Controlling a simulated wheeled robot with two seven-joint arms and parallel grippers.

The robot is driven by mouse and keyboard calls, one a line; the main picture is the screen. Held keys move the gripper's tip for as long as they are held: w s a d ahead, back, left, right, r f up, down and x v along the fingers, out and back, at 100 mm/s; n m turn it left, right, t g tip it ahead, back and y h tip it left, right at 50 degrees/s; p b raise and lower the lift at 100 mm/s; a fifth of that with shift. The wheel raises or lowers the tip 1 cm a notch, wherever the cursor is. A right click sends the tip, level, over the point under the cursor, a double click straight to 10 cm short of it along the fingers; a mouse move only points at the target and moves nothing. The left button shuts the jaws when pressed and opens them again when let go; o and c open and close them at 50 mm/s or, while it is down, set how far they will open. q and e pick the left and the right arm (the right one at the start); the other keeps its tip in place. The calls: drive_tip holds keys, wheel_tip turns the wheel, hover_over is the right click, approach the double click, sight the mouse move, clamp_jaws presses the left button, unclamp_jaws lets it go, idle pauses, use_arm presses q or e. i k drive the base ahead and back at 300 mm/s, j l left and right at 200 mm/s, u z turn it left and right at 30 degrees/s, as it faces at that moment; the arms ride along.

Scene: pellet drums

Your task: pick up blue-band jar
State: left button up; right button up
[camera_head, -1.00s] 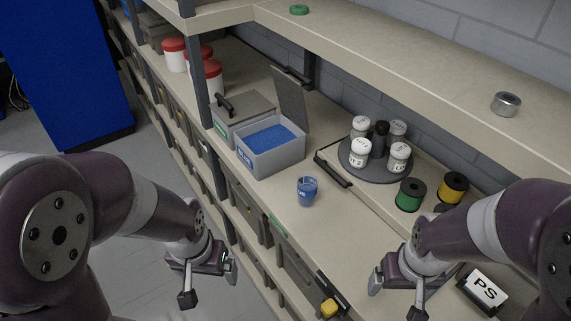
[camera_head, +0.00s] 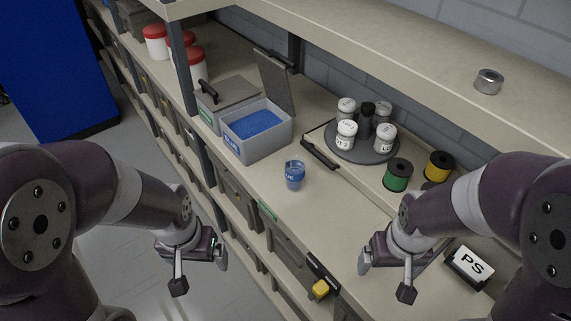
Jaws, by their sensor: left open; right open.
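The blue-band jar (camera_head: 294,175) is a small, blue-looking cup-shaped jar with pale lettering, standing upright on the bench near its front edge. My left gripper (camera_head: 199,272) is open and empty, to the lower left of the jar and in front of the bench edge. My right gripper (camera_head: 385,278) is open and empty, to the lower right of the jar. Both grippers are well apart from the jar. Nothing hides it.
A grey bin of blue pellets (camera_head: 265,137) with its lid raised stands behind the jar. A round turntable (camera_head: 361,150) holds several jars. An upper shelf (camera_head: 400,60) overhangs the back.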

sight(294, 165)
drive_tip(key=i+j+z, duration=0.1)
drive_tip(key=z, duration=0.3)
drive_tip(key=j+z, duration=0.4)
drive_tip(key=i+j+z, duration=0.2)
drive_tip(key=j, duration=1.2)
drive_tip(key=j+z, duration=0.25)
drive_tip(key=j, duration=1.15)
